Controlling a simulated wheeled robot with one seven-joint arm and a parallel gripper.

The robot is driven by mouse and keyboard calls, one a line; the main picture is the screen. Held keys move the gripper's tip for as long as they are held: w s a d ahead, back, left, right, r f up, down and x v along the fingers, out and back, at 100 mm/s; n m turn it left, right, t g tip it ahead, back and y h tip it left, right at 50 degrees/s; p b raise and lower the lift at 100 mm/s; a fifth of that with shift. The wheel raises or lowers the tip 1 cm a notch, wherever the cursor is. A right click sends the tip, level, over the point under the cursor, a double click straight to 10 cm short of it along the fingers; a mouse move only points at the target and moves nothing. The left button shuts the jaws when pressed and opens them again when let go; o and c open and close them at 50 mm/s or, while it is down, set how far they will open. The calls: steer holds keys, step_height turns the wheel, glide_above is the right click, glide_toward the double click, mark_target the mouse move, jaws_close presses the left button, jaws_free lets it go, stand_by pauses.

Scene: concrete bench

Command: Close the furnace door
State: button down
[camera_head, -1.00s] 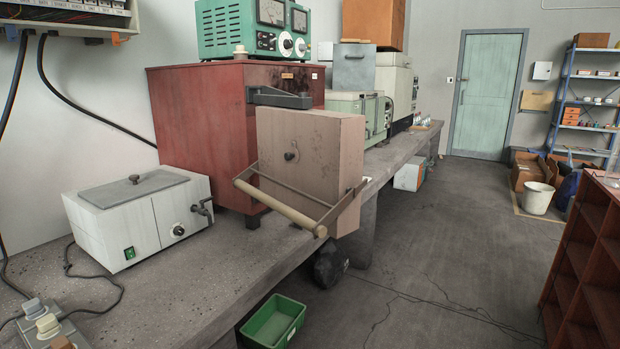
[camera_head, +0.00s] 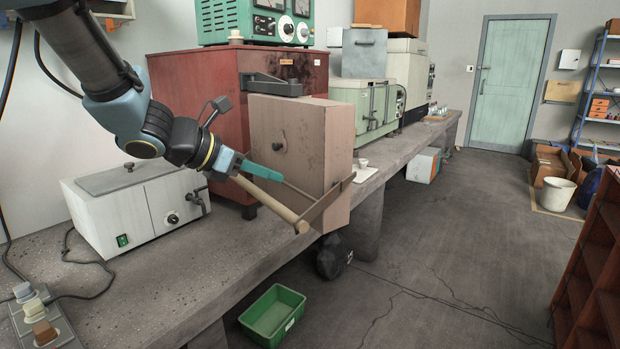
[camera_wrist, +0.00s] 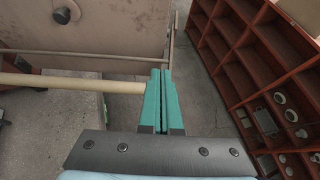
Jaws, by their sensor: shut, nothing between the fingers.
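The furnace (camera_head: 200,105) is a dark red box on the bench. Its thick beige door (camera_head: 300,130) stands open, swung out from the furnace front on a dark hinge arm (camera_head: 270,84). A pale round handle bar (camera_head: 268,200) on metal brackets crosses the door's outer face. The door (camera_wrist: 100,25) and bar (camera_wrist: 85,84) also show in the wrist view. My gripper (camera_head: 277,175) has teal fingers, shut and empty, at the bar in front of the door. In the wrist view, the fingertips (camera_wrist: 160,74) overlap the bar's right end; whether they touch it is unclear.
A white water bath (camera_head: 135,205) and a switch block (camera_head: 42,320) with cables sit on the bench, left of the door. Pale green equipment (camera_head: 372,108) stands behind it. A green bin (camera_head: 272,315) and red shelving (camera_head: 595,255) stand on the floor, with open floor between.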

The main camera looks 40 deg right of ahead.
glide_toward(320, 183)
steer(key=d+f, duration=0.2)
steer(key=f, duration=0.1)
steer(key=shift+s+f+p, duration=0.2)
steer(key=shift+p, duration=0.15)
steer(key=shift+d+r+p, duration=0.15)
steer(key=shift+d+p, duration=0.4)
steer(key=shift+d, duration=1.25)
